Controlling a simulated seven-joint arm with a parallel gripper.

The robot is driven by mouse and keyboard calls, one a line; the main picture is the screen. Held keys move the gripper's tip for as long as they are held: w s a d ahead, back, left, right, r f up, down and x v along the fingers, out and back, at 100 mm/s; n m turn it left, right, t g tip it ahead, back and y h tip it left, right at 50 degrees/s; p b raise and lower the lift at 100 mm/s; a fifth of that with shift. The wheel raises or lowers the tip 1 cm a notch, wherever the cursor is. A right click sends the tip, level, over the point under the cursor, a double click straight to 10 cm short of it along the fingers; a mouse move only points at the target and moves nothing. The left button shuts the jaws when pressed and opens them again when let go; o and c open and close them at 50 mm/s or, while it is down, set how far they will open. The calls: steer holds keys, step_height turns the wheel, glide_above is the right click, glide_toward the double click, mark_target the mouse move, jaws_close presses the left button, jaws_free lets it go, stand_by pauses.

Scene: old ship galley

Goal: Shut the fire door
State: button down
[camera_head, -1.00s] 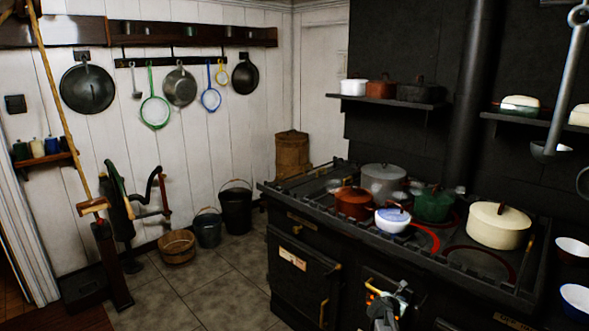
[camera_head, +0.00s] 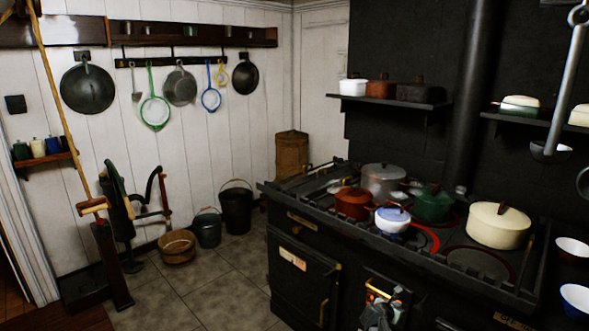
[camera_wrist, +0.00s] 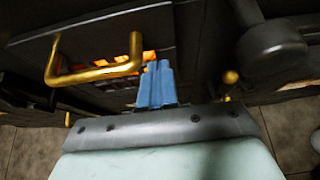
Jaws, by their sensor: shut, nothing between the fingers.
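The fire door (camera_head: 392,285) is in the black stove's front, low in the head view. An orange glow (camera_head: 375,292) shows at its opening, partly hidden by my gripper (camera_head: 377,314). In the wrist view, the glow (camera_wrist: 120,62) shows behind a brass handle (camera_wrist: 95,75) and just left of my blue fingertips (camera_wrist: 157,66). My fingers are together and empty, pointing at the stove front. I cannot tell whether they touch the door, or exactly how far it stands open.
The stove top (camera_head: 452,262) holds several pots, including a cream pot (camera_head: 499,226). An oven door (camera_head: 296,277) with a brass handle is left of the glow. A dark rounded piece (camera_wrist: 268,45) is near my fingers' right. Tiled floor (camera_head: 215,290) lies clear at left.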

steer(key=s+a, duration=0.4)
stand_by(0.5)
steer(key=s+a+f+m+g+y, duration=0.3)
steer(key=s+f+m, duration=0.6)
steer(key=s, duration=0.8)
steer(key=s+a+f+m+g+y, duration=0.2)
steer(key=s+a+f+m+g, duration=0.5)
steer(key=s, duration=1)
steer(key=s+a+f+m+g+y, duration=0.3)
steer(key=s+a+f+m+g, duration=0.2)
steer(key=s+f+m, duration=0.6)
steer(key=s, duration=0.7)
steer(key=shift+a+y, duration=0.2)
steer(key=shift+y, duration=0.1)
